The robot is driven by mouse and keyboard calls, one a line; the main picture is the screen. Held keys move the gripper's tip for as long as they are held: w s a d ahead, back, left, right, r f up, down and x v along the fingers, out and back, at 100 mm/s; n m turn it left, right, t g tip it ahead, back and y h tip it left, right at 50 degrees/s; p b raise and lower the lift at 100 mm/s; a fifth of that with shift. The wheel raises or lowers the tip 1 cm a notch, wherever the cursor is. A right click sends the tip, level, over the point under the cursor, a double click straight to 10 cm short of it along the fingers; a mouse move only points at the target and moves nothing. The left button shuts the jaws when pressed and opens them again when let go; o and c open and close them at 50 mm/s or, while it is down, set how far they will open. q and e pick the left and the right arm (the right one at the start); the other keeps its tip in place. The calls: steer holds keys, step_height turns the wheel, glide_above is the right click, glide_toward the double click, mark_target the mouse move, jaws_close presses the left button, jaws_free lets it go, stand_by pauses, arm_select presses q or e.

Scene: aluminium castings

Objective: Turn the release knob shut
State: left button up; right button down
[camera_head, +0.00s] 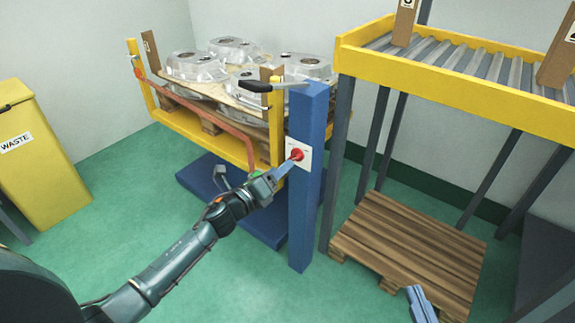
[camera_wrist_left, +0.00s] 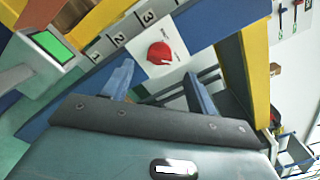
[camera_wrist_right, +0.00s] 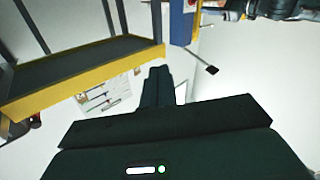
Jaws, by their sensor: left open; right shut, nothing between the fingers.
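The red release knob (camera_head: 296,154) sits on a white plate (camera_head: 305,153) on the blue post (camera_head: 308,200). In the left wrist view the knob (camera_wrist_left: 160,53) lies ahead of the fingers, on the white plate beside printed numbers. My left gripper (camera_head: 285,168) is at the plate, just left of and below the knob in the head view. Its fingers (camera_wrist_left: 158,88) are apart, with the knob beyond the gap; contact is not visible. My right gripper (camera_head: 421,303) is low at the bottom right, away from the knob. Its fingers (camera_wrist_right: 158,88) are together and empty.
A yellow-framed carrier (camera_head: 225,128) with several aluminium castings (camera_head: 197,68) stands left of the post. A roller conveyor (camera_head: 455,85) and a wooden pallet (camera_head: 405,243) are to the right. A yellow waste bin (camera_head: 35,165) is far left.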

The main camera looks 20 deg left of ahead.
mark_target(295, 157)
arm_select(q)
steer(key=shift+b+x, duration=0.4)
steer(key=shift+x, duration=1.95)
arm_select(e)
steer(key=shift+s+a+t+y, duration=0.1)
steer(key=shift+a+t+y, duration=0.15)
steer(key=shift+t+y, duration=0.05)
arm_select(q)
steer(key=c, duration=1)
arm_select(e)
steer(key=shift+n, duration=0.3)
arm_select(q)
steer(key=shift+n, duration=0.4)
steer(key=n+p, duration=0.6)
steer(key=n, duration=1.1)
steer(key=shift+f, duration=0.1)
arm_select(e)
steer(key=d+m+g+h, duration=0.1)
steer(key=g, duration=0.1)
steer(key=m+g+h, duration=0.1)
steer(key=g, duration=0.1)
steer(key=shift+s+d+f, duration=0.1)
steer(key=shift+s+d, duration=0.3)
steer(key=shift+f+h, duration=0.1)
steer(key=shift+h, duration=0.3)
